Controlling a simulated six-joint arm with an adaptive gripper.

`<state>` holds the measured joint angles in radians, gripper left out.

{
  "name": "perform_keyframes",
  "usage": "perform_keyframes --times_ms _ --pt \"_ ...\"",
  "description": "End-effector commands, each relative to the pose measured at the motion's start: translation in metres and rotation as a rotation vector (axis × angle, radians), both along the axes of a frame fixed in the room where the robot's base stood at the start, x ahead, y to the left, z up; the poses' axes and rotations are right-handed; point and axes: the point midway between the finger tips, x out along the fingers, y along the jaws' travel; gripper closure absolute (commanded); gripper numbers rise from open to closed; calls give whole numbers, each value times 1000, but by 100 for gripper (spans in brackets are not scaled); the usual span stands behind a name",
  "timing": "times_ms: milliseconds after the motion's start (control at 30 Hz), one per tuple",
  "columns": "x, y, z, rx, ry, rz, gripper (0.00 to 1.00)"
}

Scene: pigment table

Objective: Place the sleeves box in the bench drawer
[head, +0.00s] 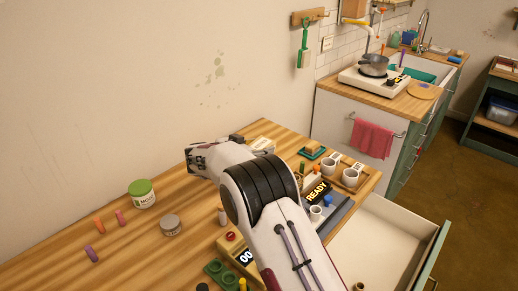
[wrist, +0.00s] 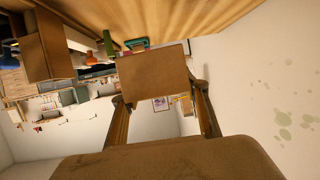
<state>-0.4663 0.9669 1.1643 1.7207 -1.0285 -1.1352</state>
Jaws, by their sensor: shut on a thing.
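In the wrist view my gripper (wrist: 160,98) has its two fingers on either side of a plain brown box (wrist: 153,78), which I take to be the sleeves box; no label shows. It is shut on the box. In the head view the white and black wrist end of my arm is over the back of the wooden table, and the fingers and held box cannot be made out there. The bench drawer (head: 385,243) at the right front is pulled open, with a pale inside and a green front.
The table (head: 60,272) holds a green-lidded jar (head: 143,194), a grey-lidded jar (head: 171,225), several coloured sticks, white cups (head: 350,176) on a tray and a READY sign (head: 318,191). My arm crosses above the table's middle. A wall stands behind.

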Motion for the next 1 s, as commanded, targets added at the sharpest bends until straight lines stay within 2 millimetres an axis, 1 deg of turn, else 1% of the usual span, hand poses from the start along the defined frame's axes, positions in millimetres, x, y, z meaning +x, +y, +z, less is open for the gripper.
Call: perform_keyframes --times_ms 433,567,733,967,1000 --pt "0 0 0 0 -1 0 83" --pt "0 0 3 0 -1 0 83" --pt "0 0 18 1 -4 0 83" --pt "0 0 50 2 -4 -1 83" --pt "0 -4 53 1 -2 -4 83"
